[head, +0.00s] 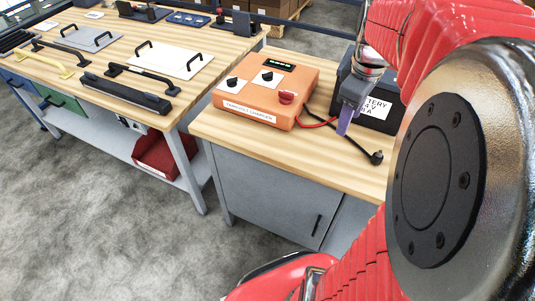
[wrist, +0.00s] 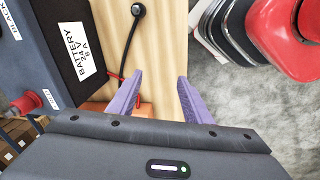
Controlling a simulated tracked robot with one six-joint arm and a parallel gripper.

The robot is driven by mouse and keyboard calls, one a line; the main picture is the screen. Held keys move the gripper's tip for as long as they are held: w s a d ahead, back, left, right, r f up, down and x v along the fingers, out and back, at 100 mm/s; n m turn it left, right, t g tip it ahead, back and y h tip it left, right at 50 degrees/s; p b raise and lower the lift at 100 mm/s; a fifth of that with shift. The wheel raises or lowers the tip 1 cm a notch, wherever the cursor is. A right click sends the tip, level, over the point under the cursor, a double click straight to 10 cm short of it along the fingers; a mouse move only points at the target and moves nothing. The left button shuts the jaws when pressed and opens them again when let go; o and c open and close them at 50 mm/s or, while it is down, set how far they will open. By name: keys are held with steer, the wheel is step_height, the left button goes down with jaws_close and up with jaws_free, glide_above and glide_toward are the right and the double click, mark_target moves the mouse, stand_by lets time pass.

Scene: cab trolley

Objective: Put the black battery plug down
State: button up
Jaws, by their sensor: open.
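The black battery plug (head: 376,157) lies on the wooden bench top (head: 290,142) near its front edge, at the end of a black cable. It also shows at the top of the wrist view (wrist: 138,10). My gripper (head: 344,126) has purple fingers. It is open and empty above the bench, left of the plug in the head view and apart from it. In the wrist view the fingers (wrist: 161,76) are spread over bare wood and the bench edge. The black cable (wrist: 128,45) runs from the plug towards the left finger.
An orange charger (head: 268,92) with a red knob stands left of my gripper. A dark battery box (head: 346,87) with a white label stands behind it. A red cable (head: 321,124) runs close to my fingers. Another bench (head: 128,42) with handles and panels is at left.

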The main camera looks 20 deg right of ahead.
steer(key=s+a+m+t, duration=0.2)
steer(key=s+a+m, duration=0.1)
steer(key=a, duration=0.9)
steer(key=s+a+r+m+t+y, duration=0.1)
steer(key=s+a+m+t, duration=0.1)
steer(key=a, duration=0.9)
steer(key=shift+s+a+r+m, duration=0.2)
steer(key=shift+s+a+m, duration=0.15)
steer(key=shift+s+m, duration=0.1)
